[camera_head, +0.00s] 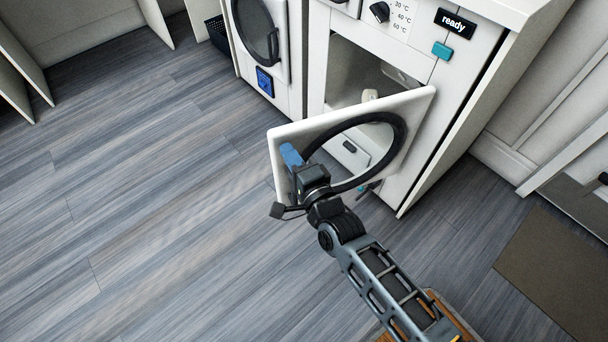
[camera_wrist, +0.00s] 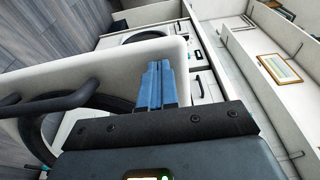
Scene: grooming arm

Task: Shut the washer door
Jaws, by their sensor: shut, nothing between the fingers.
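The washer (camera_head: 468,60) is white, with a dial and a "ready" label. Its door (camera_head: 335,118), a white panel with a black ring, stands open, swung out from the dark opening (camera_head: 352,68). My gripper (camera_head: 291,156) has its blue fingers together, empty, at the door's left, free edge. In the wrist view the fingers of my gripper (camera_wrist: 157,82) lie against or just beside the door's white edge (camera_wrist: 110,70); I cannot tell whether they touch. The black ring (camera_wrist: 40,130) shows at left there. My wrist hides part of the door's lower left.
A second white machine with a round door (camera_head: 256,28) and a blue panel (camera_head: 264,82) stands left of the washer. A dark basket (camera_head: 217,33) is beside it. Wooden floor left of the door is clear. A brown mat (camera_head: 560,265) lies at lower right.

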